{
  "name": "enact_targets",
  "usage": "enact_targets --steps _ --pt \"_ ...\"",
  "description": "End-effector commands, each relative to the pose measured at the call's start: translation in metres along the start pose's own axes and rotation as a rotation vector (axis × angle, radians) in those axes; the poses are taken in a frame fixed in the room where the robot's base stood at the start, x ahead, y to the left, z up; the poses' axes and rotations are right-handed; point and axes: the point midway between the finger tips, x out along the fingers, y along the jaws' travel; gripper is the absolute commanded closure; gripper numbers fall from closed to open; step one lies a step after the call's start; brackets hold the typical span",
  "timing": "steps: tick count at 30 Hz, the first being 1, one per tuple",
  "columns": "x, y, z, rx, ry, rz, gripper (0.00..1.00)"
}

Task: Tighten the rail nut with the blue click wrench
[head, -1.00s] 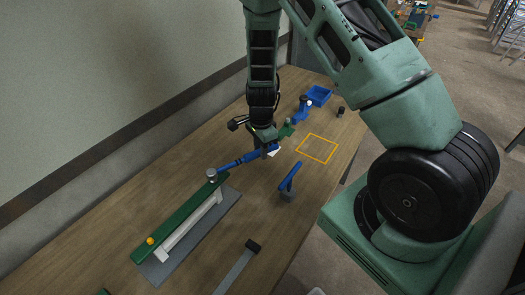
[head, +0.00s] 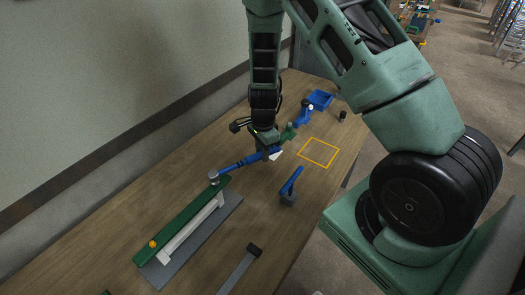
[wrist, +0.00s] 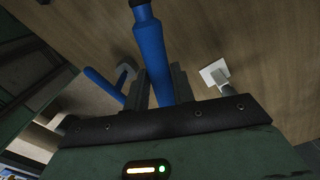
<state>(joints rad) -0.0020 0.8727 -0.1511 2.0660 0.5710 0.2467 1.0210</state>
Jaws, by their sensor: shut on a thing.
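The blue click wrench (head: 241,164) lies level between my gripper and the near end of the green rail (head: 196,211). My gripper (head: 267,152) is shut on its handle, and the blue handle (wrist: 151,52) also shows between the fingers (wrist: 158,88) in the wrist view. The wrench's grey head (head: 213,177) is over the right end of the rail. The rail nut under it is hidden, and I cannot tell whether the head is seated.
A grey bar with a black end (head: 241,268) lies in front.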

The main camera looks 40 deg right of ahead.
Motion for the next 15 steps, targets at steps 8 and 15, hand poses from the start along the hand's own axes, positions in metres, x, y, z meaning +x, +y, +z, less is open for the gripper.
enact_targets --steps 8,15 --pt "-0.011 0.0 0.0 0.0 0.0 -0.001 1.0" --pt "-0.035 0.0 0.001 0.0 -0.001 -0.001 1.0"
